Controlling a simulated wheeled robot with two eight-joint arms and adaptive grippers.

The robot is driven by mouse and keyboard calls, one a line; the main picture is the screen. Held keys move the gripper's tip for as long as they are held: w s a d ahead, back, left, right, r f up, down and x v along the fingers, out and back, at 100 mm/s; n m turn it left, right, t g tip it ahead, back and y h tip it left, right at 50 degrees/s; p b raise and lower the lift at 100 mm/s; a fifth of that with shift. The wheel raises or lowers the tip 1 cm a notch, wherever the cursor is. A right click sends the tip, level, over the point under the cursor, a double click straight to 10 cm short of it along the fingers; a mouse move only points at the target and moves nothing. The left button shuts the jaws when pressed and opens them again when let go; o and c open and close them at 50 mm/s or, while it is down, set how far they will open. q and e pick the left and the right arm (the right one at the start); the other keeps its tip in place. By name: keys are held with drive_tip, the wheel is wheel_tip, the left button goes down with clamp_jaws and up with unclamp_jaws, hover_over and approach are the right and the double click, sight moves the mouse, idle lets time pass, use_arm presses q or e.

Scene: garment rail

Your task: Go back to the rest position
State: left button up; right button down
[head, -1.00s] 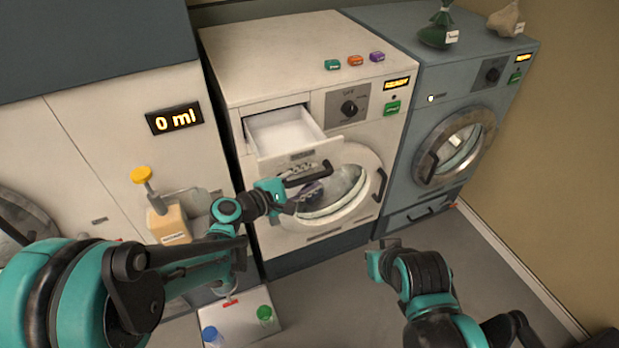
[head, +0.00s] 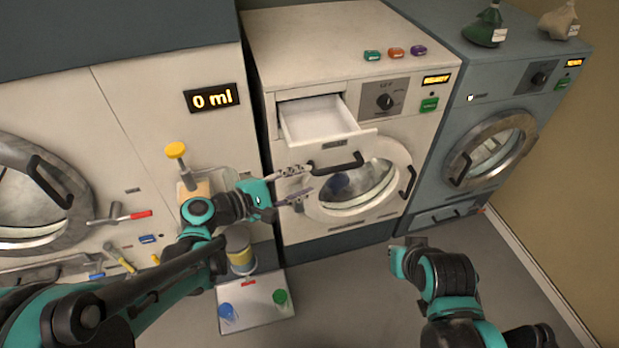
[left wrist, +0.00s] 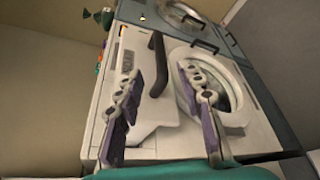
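My left gripper (head: 305,183) is in front of the white washer, just left of the handle of its open detergent drawer (head: 300,119). Its two fingers are spread, with nothing between them; the left wrist view also shows them apart (left wrist: 160,82), with the dark drawer handle (left wrist: 157,65) beyond. My right gripper (head: 408,252) hangs low over the floor in front of the machines, apart from everything. Its fingers are too hidden to judge.
The white washer (head: 300,40) has three coloured blocks on top. A blue-grey machine (head: 500,90) stands to its right. A yellow-topped pump bottle (head: 176,152), a tin (head: 240,252) and a white tray (head: 256,315) are near my left arm. Floor is clear around my right arm.

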idle(0.4)
use_arm(q)
drive_tip(key=s+a+f+m+g+y, duration=0.1)
drive_tip(key=s+a+f+m+y, duration=0.2)
drive_tip(key=s+a+m+y, duration=0.3)
drive_tip(key=s+a+f+m+g+y, duration=0.1)
drive_tip(key=s+a+f+m+y, duration=0.2)
drive_tip(key=s+a+m+y, duration=0.3)
drive_tip(key=shift+s+a+f+m+b, duration=0.25)
drive_tip(key=shift+s+a+m+b, duration=0.1)
drive_tip(key=shift+s+a+m, duration=0.8)
